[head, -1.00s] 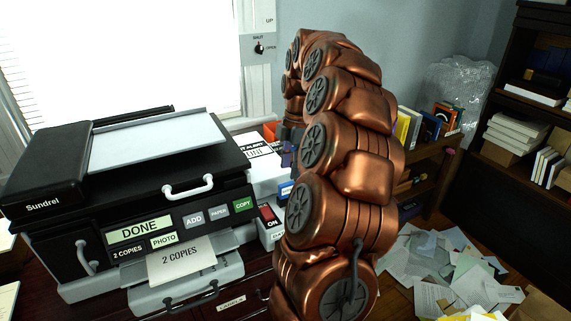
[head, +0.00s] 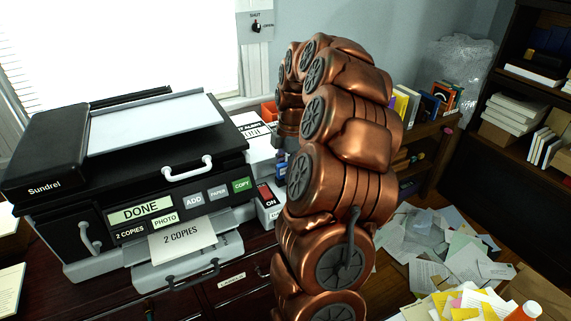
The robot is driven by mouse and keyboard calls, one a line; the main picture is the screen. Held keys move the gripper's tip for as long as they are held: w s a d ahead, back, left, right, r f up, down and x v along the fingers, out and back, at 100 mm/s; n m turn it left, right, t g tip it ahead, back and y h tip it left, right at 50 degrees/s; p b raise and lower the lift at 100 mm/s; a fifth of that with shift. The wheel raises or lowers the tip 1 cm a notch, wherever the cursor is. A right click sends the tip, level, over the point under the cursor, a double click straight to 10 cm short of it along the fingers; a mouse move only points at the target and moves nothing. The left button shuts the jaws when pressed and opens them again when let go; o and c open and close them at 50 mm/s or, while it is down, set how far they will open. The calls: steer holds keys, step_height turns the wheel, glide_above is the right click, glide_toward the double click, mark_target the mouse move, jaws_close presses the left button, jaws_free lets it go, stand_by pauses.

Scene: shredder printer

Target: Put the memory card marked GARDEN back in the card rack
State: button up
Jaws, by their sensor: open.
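I cannot make out the memory card marked GARDEN or the card rack in the head view. My copper arm arches up and over the desk, right of the printer. Its far end bends down behind the nearer links, above the back right of the desk. Only a small grey part of my gripper (head: 285,146) shows there, next to the white boxes beside the printer. It is open; its fingertips and whatever lies under them are mostly hidden by my arm.
The black printer (head: 150,165) fills the left of the desk, with a "2 COPIES" sheet (head: 187,238) in its tray. A box with a red ON switch (head: 267,196) stands beside it. Papers (head: 450,250) litter the floor at right. Shelves (head: 500,130) stand behind them.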

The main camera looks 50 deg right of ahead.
mark_target(284, 164)
jaws_close()
stand_by(0.7)
steer(key=shift+r, duration=0.6)
stand_by(0.8)
steer(key=c, duration=0.6)
jaws_free()
steer(key=shift+c, duration=0.2)
jaws_close()
steer(key=shift+r+p, duration=0.5)
steer(key=shift+r, duration=1.45)
